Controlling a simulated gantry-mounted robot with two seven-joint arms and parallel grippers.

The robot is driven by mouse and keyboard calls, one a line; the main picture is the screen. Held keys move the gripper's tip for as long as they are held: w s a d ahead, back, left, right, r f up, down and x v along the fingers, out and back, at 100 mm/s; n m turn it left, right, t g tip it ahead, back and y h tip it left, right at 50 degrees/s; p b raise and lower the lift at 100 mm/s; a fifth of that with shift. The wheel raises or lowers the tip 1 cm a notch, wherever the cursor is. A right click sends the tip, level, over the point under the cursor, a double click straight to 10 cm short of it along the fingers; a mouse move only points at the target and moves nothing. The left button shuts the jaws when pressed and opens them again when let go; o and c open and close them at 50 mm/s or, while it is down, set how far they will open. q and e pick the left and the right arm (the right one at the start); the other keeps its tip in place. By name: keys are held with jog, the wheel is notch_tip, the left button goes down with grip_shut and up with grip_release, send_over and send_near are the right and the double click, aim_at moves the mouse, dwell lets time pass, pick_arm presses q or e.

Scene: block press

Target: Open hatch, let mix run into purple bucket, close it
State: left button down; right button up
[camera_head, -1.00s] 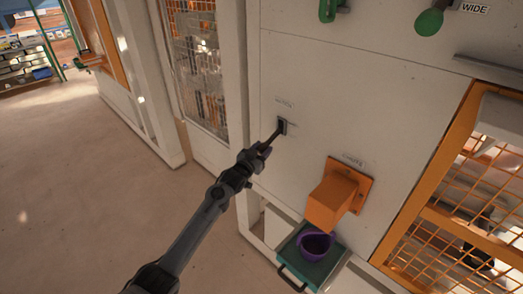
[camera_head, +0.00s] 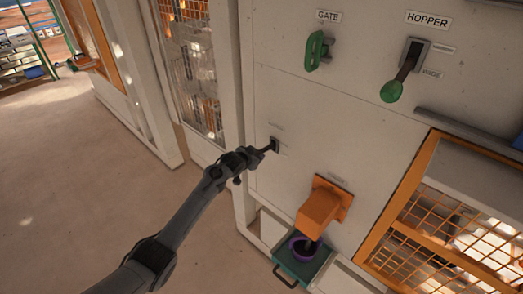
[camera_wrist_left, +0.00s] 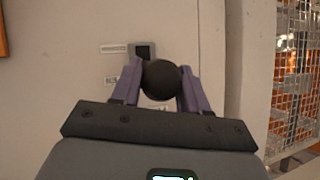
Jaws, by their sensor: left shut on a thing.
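My left gripper (camera_head: 262,150) is shut on a small dark lever on the pale machine wall. In the left wrist view its purple fingers (camera_wrist_left: 161,95) close on both sides of the lever's round black knob (camera_wrist_left: 161,80). The lever's dark slot plate (camera_head: 275,144) sits on the wall just beyond; its label is too small to read. An orange chute (camera_head: 320,208) juts from the wall to the lower right. A dark stream (camera_head: 312,243) shows between the chute's mouth and the purple bucket (camera_head: 294,251) below it. My right gripper is not in view.
The bucket stands on a green tray (camera_head: 310,268) with a dark handle. Above are a green GATE handle (camera_head: 317,50) and a HOPPER lever with a green knob (camera_head: 391,91). Orange mesh (camera_head: 410,240) lies at right. The floor at left is clear.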

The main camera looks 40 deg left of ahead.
pick_arm(q)
jog(key=shift+w+r+p, duration=0.2)
jog(key=shift+r+p, duration=0.25)
jog(key=shift+r, duration=0.65)
jog(key=shift+w+r+p, duration=0.25)
jog(key=shift+r+p, duration=0.1)
jog(key=shift+r, duration=0.4)
jog(key=shift+d, duration=0.1)
jog(key=c, duration=1)
grip_release()
jog(key=shift+c, duration=0.2)
jog(key=o, duration=0.5)
jog(key=shift+w+r, duration=0.1)
jog(key=shift+w, duration=0.1)
jog(key=shift+c, duration=0.2)
jog(key=shift+s+f, duration=0.1)
jog(key=shift+f, duration=0.1)
jog(key=shift+s, duration=0.15)
